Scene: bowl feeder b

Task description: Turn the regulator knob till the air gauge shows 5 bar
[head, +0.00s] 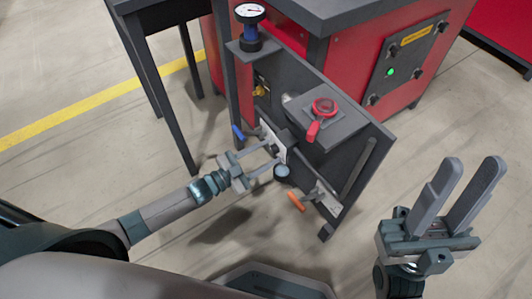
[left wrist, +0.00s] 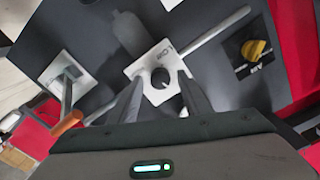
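The air gauge (head: 250,12) has a white round dial and stands at the top of the dark panel, above a blue fitting (head: 251,33). Its reading is too small to tell. In the left wrist view a round black knob (left wrist: 160,78) sits on a white plate (left wrist: 146,66); I cannot tell for sure that it is the regulator knob. My left gripper (head: 277,154) is open in front of this plate, its fingers apart on either side of the knob in the left wrist view (left wrist: 163,84). Contact cannot be told. My right gripper (head: 473,165) is open and empty, right of the panel.
The dark panel (head: 310,160) also carries a red handwheel (head: 323,106) with a red lever, an orange-handled lever (head: 297,202), a blue handle (head: 238,132) and a yellow knob (left wrist: 257,48). A red cabinet (head: 345,60) stands behind.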

